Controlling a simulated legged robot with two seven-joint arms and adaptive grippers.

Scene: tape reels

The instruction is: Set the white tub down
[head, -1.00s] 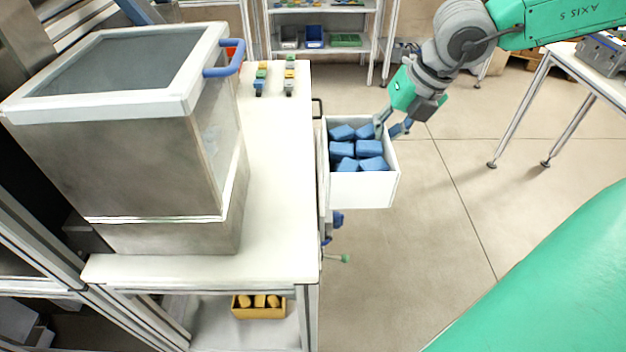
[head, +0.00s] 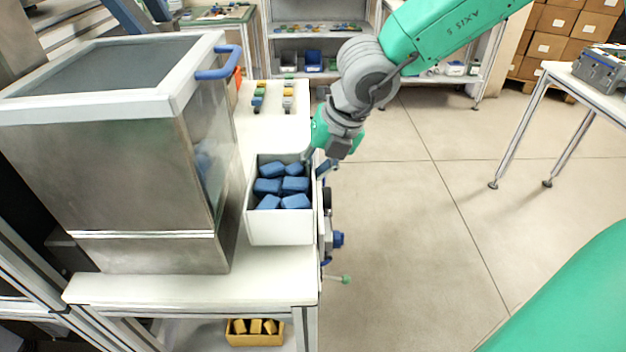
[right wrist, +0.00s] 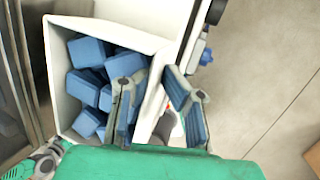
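The white tub (head: 281,232) is upright over the right side of the white worktop (head: 200,284), beside the steel machine. Several blue blocks (head: 268,186) lie in it. I cannot tell whether its base touches the worktop. My right gripper (head: 318,168) is at the tub's right wall in the head view. In the right wrist view its fingers (right wrist: 157,78) converge on the wall of the tub (right wrist: 108,28), one finger inside and one outside. It is shut on that wall. My left gripper is not in view.
The steel machine (head: 140,170) with a blue handle (head: 222,64) stands close left of the tub. Several small coloured parts (head: 274,97) lie at the worktop's back. A yellow bin (head: 254,338) sits on the lower shelf. Open floor lies to the right.

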